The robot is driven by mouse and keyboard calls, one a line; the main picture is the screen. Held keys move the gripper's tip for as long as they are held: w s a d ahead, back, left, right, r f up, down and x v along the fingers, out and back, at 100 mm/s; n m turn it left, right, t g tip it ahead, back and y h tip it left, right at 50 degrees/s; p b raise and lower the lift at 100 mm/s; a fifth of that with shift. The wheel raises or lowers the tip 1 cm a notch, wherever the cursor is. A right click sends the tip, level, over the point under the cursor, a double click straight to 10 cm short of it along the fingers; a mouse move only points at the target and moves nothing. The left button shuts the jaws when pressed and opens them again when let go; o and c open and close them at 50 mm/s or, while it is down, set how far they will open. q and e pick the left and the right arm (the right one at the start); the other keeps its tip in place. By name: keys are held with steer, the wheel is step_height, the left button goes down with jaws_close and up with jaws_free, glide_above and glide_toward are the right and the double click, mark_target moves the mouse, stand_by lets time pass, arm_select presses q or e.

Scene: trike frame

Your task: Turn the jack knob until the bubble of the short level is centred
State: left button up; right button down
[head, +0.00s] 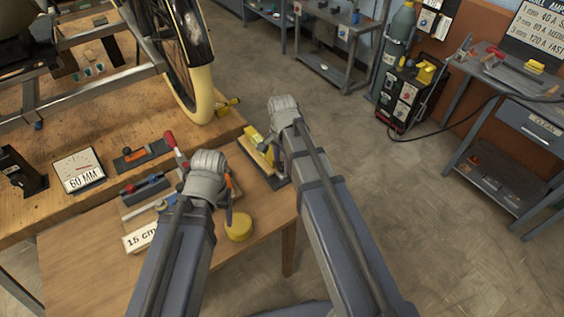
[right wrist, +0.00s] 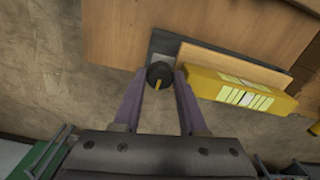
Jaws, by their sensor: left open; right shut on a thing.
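The jack knob (right wrist: 160,74) is a dark round knob with a yellow pointer stripe, at the end of a dark base plate. My right gripper (right wrist: 161,80) is shut on it, one finger on each side. The short level (right wrist: 225,86) is a yellow bar on a wooden board beside the knob. Its pale vial with dark lines faces the right wrist camera; I cannot tell where its bubble sits. In the head view, the yellow level (head: 253,136) lies just left of my right gripper (head: 281,163). My left gripper (head: 229,198) is open above the small table, partly hidden by its wrist.
A yellow roll (head: 239,229) stands near the small table's edge. Clamps and tools lie left of my left gripper, with a 15 cm card (head: 139,238). A dial with a 60 mm card (head: 79,170) and the wheel (head: 184,70) are on the workbench.

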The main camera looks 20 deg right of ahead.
stand_by(0.5)
steer(key=c, duration=0.7)
jaws_free()
steer(key=shift+c, duration=0.2)
